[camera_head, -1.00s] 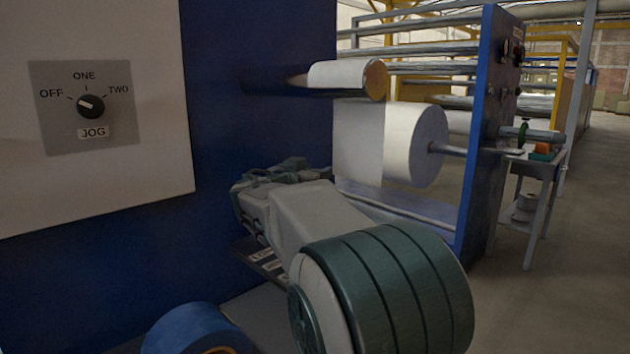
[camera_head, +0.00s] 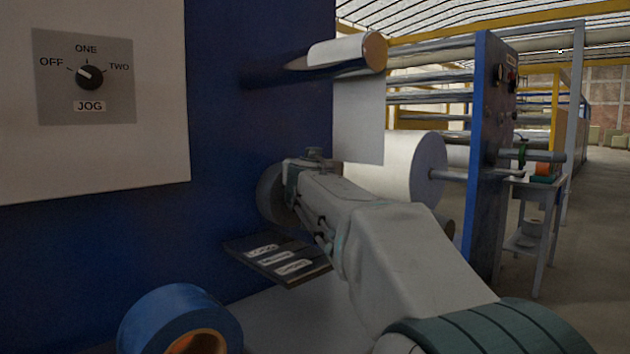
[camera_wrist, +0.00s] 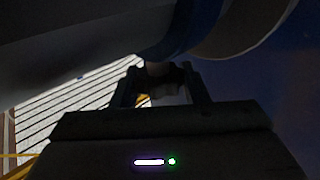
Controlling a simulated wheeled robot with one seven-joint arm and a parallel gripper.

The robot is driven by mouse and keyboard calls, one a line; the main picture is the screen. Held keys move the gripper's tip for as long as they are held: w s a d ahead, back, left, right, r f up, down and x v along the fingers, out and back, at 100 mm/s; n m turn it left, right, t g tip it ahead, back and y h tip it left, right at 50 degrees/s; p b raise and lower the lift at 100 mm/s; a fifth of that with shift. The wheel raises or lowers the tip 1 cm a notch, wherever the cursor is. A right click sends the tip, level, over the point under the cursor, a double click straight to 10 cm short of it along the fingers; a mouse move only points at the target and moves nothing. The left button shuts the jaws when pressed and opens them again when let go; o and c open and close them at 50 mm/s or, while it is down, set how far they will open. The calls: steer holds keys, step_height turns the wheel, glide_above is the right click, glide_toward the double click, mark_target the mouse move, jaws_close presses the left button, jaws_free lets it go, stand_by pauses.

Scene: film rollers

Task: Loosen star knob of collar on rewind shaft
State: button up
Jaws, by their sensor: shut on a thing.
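In the wrist view, the two dark fingers of my gripper (camera_wrist: 160,84) stand on either side of a small dark lobed knob (camera_wrist: 170,77), which looks like the star knob. They are shut on it. A short stem (camera_wrist: 158,67) runs from the knob up to a blue curved band (camera_wrist: 182,40), likely part of the collar, with a pale cylinder (camera_wrist: 240,25) beside it. This area is dark, so the collar and shaft are hard to tell apart. In the head view, my arm reaches toward the blue machine face, and its own links hide the fingers and knob.
A blue roll with a brown core (camera_head: 180,318) lies at lower left. A dark shelf with white labels (camera_head: 280,262) sits below my wrist. A white web roll (camera_head: 400,165) and a blue side frame (camera_head: 490,150) stand beyond. A JOG switch panel (camera_head: 85,77) is at upper left.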

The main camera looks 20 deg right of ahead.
steer(key=n+t+y+p, duration=0.1)
steer(key=n+y+p, duration=0.1)
steer(key=y, duration=0.2)
steer(key=shift+w+n, duration=0.1)
steer(key=shift+n, duration=0.2)
steer(key=shift+n+t+y+p, duration=0.3)
steer(key=shift+n+y+p, duration=0.2)
steer(key=shift+y+p, duration=0.45)
steer(key=shift+a+f, duration=0.1)
steer(key=o, duration=1)
